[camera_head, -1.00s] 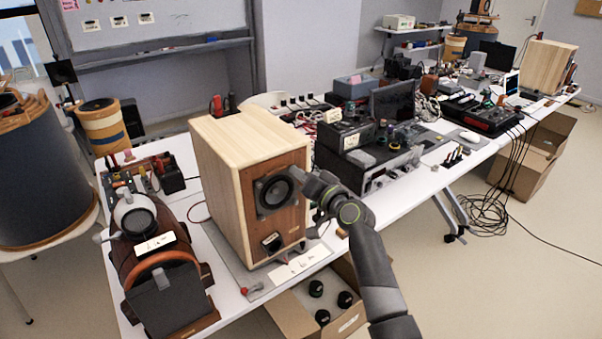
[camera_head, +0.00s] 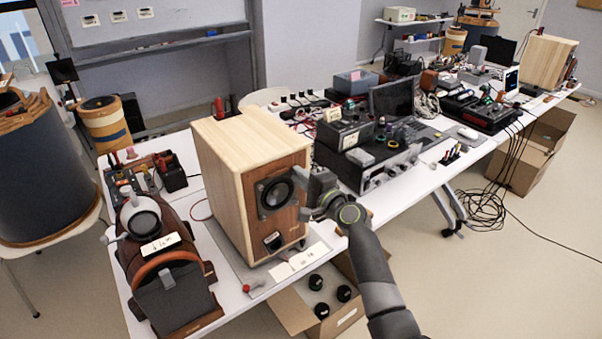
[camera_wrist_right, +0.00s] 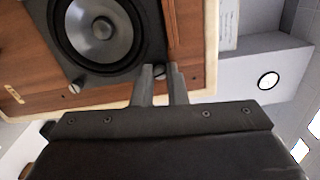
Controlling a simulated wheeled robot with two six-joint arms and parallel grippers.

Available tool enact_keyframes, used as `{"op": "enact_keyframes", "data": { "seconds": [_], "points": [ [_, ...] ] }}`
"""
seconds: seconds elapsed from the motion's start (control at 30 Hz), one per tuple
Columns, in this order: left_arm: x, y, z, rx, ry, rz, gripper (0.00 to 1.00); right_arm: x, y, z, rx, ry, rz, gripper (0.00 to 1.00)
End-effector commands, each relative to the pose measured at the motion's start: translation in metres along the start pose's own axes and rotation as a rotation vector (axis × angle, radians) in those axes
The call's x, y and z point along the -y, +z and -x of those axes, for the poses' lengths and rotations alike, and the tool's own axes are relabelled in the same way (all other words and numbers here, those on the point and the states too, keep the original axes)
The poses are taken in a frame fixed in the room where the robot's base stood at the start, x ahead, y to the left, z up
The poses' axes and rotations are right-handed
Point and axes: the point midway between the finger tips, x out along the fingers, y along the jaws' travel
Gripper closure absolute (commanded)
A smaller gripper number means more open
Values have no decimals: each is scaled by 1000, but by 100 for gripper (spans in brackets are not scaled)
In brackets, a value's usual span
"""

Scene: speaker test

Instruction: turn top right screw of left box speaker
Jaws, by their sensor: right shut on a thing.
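The left box speaker (camera_head: 222,190) is a pale wooden box with a brown front, upright on the near table. Its round dark driver (camera_head: 275,192) also shows in the right wrist view (camera_wrist_right: 98,30). My right gripper (camera_head: 300,180) is at the upper right corner of the driver frame. In the right wrist view, its fingertips (camera_wrist_right: 161,76) are shut on a small metal screw (camera_wrist_right: 160,71) at a frame corner, partly hidden between them. Another slotted screw (camera_wrist_right: 76,87) shows at the neighbouring corner. My left gripper is not in view.
A second box speaker (camera_head: 548,62) stands far right. Stacked dark equipment (camera_head: 370,172) is right of the near speaker. A brown, round-bodied device (camera_head: 160,250) stands to its left. An open carton (camera_head: 345,318) with black round parts is below the table edge.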

Motion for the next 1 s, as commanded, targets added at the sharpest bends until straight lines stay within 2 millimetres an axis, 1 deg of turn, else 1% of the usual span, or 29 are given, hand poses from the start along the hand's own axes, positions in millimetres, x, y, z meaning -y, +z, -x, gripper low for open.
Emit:
{"op": "enact_keyframes", "data": {
  "seconds": [0.03,1.0],
  "points": [
    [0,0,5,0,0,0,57,1,0,0,-1,3,-46,100],
    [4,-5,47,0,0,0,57,0,0,0,-3,2,-968,100]
  ]
}}
